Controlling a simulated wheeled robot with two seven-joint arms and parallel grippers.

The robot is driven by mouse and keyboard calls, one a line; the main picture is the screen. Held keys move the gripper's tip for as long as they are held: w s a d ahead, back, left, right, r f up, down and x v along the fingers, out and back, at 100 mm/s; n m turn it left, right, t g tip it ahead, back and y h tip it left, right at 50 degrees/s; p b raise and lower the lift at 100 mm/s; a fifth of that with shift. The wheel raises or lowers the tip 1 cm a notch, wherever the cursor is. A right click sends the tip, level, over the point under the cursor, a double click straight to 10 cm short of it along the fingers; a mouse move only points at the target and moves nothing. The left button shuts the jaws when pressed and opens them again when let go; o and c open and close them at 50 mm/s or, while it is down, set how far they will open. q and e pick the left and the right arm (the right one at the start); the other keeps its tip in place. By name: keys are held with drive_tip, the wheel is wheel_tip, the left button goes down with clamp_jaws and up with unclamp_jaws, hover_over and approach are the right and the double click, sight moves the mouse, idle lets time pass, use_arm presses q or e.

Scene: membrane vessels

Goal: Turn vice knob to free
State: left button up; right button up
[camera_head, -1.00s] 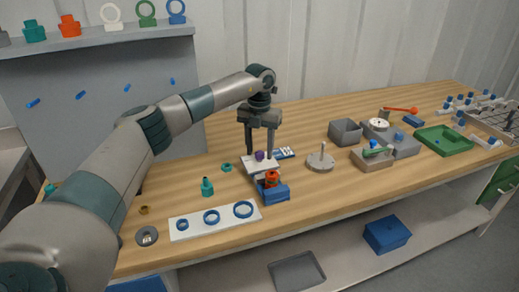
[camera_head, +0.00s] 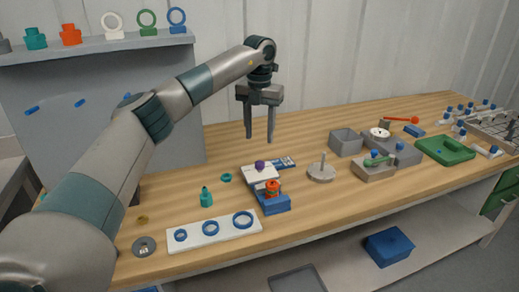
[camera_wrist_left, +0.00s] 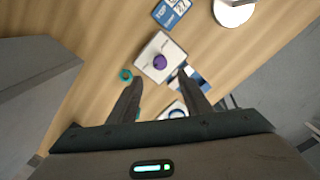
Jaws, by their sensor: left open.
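A purple knob (camera_head: 260,165) sits on top of a white box (camera_head: 258,177) on the workbench. In the wrist view the purple knob (camera_wrist_left: 159,62) is on the white face (camera_wrist_left: 152,45), with small dark labels too small to read. A blue vice-like block (camera_head: 276,205) with an orange part (camera_head: 272,187) stands against the box's front. My left gripper (camera_head: 260,138) is open and empty, fingers pointing down, above the knob and apart from it. In the wrist view its fingers (camera_wrist_left: 159,80) are spread below the knob. My right gripper is not in view.
A teal bottle-shaped piece (camera_head: 206,198) and a teal ring (camera_head: 226,177) stand left of the box. A white plate (camera_head: 214,236) with blue rings is in front.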

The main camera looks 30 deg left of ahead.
use_arm(q)
wheel_tip(320, 180, up, 7)
drive_tip(key=shift+r+b, duration=0.2)
drive_tip(key=shift+b, duration=0.15)
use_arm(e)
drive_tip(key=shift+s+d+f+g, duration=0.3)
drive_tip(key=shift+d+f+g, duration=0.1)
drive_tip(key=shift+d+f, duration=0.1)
